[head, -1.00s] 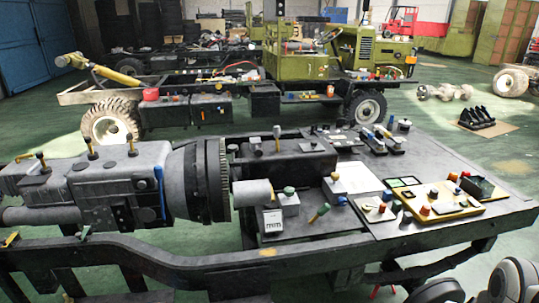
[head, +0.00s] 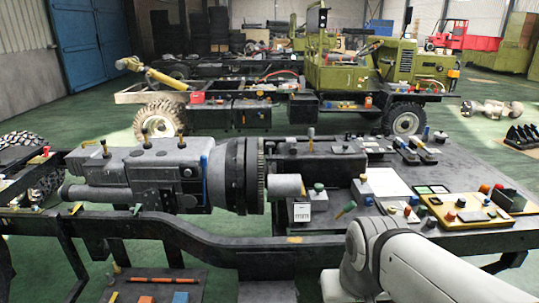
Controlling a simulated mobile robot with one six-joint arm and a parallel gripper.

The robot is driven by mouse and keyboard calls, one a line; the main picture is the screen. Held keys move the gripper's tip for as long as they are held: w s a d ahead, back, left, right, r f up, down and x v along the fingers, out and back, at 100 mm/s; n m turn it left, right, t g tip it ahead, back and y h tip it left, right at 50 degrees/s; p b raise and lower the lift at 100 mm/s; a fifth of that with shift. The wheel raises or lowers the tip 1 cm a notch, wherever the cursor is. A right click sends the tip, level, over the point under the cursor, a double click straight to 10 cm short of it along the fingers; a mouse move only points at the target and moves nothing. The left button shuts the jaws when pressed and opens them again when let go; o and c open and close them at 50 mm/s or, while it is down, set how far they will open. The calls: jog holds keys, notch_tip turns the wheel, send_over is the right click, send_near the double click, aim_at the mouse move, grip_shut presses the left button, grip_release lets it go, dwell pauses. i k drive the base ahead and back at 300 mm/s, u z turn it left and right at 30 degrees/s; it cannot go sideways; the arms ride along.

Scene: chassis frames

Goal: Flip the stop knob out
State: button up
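Several small coloured knobs and levers stand on the bench top of the chassis frame (head: 300,240). I cannot tell which one is the stop knob. My white arm shows at the lower right, in front of the bench. My gripper is out of view.
A grey gearbox (head: 150,170) with upright levers fills the left of the frame. A lower panel (head: 150,287) with orange parts lies at the bottom left. An olive truck (head: 380,65) stands behind.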

aim_at(292, 150)
jog(key=z, duration=0.1)
jog(key=i, duration=0.45)
jog(key=u, duration=0.3)
jog(key=k, duration=0.45)
jog(key=z, duration=2)
jog(key=i, duration=1.5)
